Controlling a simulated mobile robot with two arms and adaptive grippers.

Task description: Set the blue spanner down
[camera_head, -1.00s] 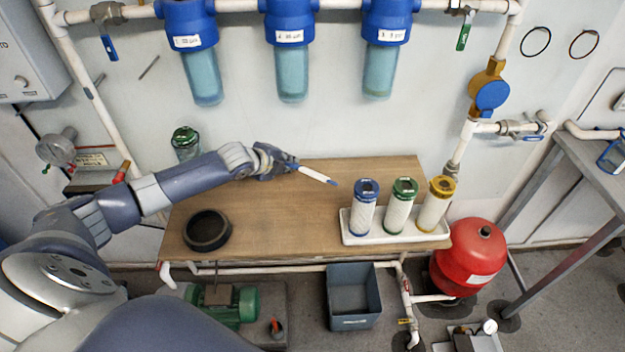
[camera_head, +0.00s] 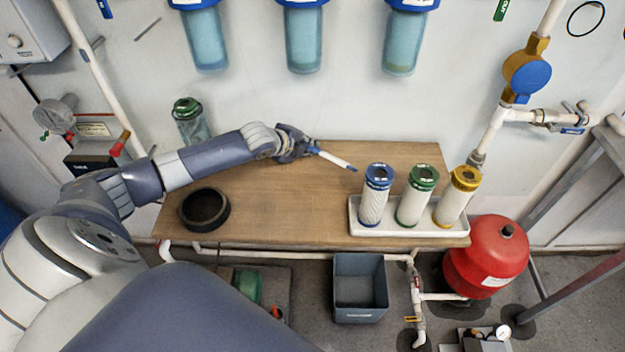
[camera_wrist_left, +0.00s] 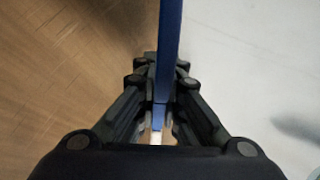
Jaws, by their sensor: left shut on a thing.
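My left gripper (camera_head: 308,151) is over the rear part of the wooden bench (camera_head: 270,205). It is shut on the blue spanner (camera_head: 338,161), which appears as a thin blue and white bar pointing right and slightly toward the front. The bar's far end is close to the blue-capped filter cartridge. In the left wrist view, the spanner (camera_wrist_left: 169,50) is a long blue bar running up from between the fingers (camera_wrist_left: 159,125), with bench wood on the left and pale wall on the right. I cannot tell whether it touches the bench. My right gripper is not in view.
A white tray (camera_head: 392,231) at the bench's right holds blue-, green- and yellow-capped cartridges. A black ring (camera_head: 205,209) lies at the left. The bench middle is clear. Filter housings (camera_head: 303,42) hang on the wall behind. A grey bin (camera_head: 360,288) stands below.

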